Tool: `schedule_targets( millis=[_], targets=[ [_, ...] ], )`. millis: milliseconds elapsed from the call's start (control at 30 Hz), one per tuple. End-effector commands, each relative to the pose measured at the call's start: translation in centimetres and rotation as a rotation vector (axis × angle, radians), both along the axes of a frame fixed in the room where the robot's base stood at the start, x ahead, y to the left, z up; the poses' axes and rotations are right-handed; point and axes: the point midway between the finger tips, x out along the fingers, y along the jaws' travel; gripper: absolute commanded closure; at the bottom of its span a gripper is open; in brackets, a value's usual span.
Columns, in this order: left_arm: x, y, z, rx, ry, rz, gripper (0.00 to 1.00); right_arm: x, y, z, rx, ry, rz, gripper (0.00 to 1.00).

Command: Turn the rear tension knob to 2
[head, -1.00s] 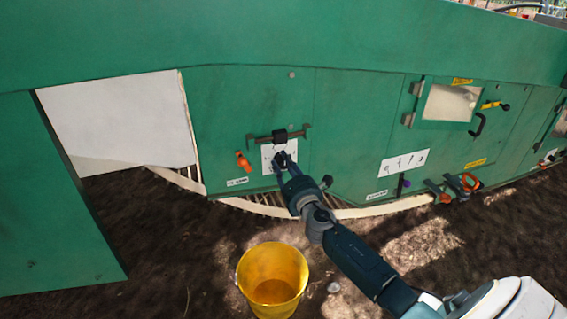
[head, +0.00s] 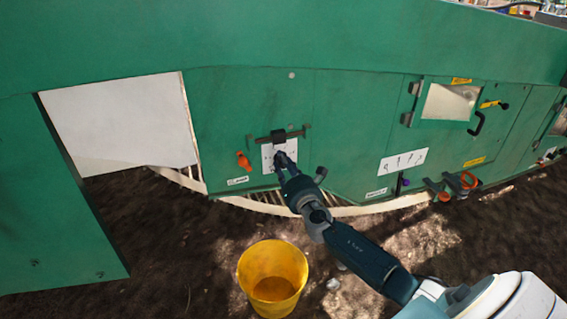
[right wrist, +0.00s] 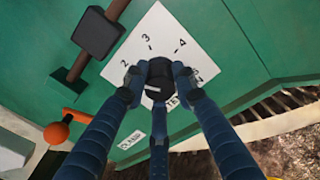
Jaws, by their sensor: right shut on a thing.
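The rear tension knob (right wrist: 160,72) is black and round and sits on a white dial plate (right wrist: 152,24) on the green panel. In the right wrist view the figures 2, 3 and 4 show around it; other marks are partly covered by my fingers. A pale mark shows on the knob's lower side, but I cannot tell which figure it points to. My right gripper (right wrist: 158,80) is shut on the knob, with fingers on its left, right and lower sides. In the head view the right gripper (head: 282,162) hides the knob and part of the plate (head: 268,150). My left gripper is not in view.
A dark bar with a black block (head: 278,137) is just above the plate. An orange handle (head: 243,161) is left of it, and a black knob (head: 320,174) is to the right. A yellow bucket (head: 272,280) stands on the soil below my right arm.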

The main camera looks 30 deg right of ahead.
Motion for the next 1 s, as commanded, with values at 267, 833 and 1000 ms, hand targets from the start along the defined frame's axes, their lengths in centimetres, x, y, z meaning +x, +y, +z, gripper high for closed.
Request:
schedule_targets(
  millis=[267, 833, 1000],
  targets=[
    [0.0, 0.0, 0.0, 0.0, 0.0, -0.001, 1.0, 0.0, 0.0, -0.2, 0.0, 0.003, 0.0, 0.99],
    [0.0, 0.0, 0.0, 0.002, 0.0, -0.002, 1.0, -1.1, 0.3, -0.1, 0.0, 0.002, 0.002, 0.54],
    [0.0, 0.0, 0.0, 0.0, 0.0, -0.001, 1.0, -4.2, 1.1, -0.3, 0.0, 0.004, 0.003, 0.54]
  ],
)
